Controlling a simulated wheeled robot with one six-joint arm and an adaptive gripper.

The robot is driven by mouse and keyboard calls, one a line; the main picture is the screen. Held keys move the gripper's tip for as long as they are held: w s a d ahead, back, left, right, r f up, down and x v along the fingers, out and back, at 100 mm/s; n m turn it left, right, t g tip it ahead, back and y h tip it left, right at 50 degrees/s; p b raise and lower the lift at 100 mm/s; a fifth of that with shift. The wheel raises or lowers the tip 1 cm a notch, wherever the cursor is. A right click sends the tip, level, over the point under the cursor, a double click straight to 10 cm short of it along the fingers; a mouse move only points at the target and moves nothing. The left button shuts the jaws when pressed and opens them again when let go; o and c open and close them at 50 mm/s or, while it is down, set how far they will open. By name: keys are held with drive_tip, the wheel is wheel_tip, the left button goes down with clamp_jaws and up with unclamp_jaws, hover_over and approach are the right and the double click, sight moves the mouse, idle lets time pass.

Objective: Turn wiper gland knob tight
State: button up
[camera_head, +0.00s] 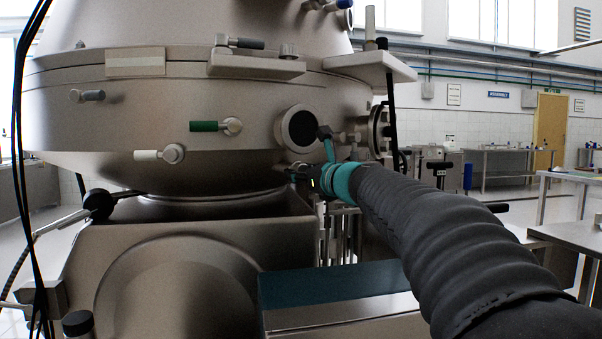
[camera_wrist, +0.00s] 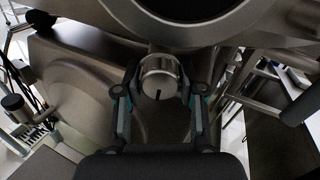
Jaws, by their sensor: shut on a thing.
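The knob (camera_wrist: 160,76) is a short metal cylinder with a dark line on its face. It shows in the wrist view at the upper middle, just below a large round dark port. My gripper (camera_wrist: 160,88) has one finger on each side of the knob and is shut on it. In the head view my gripper (camera_head: 303,172) reaches the lower right side of the separator bowl (camera_head: 240,90), below the round sight port (camera_head: 301,129). There the knob is hidden or too small to make out.
A green-handled valve (camera_head: 206,126) and a white-handled valve (camera_head: 158,155) stick out of the bowl to the left. A teal-topped box (camera_head: 340,284) stands below my arm. Steel tables (camera_head: 575,232) stand at the right, with open floor beyond.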

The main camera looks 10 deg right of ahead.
drive_tip(key=o, duration=1.2)
drive_tip(key=shift+c, duration=0.2)
drive_tip(key=v, duration=1.2)
drive_tip(key=shift+s, duration=0.1)
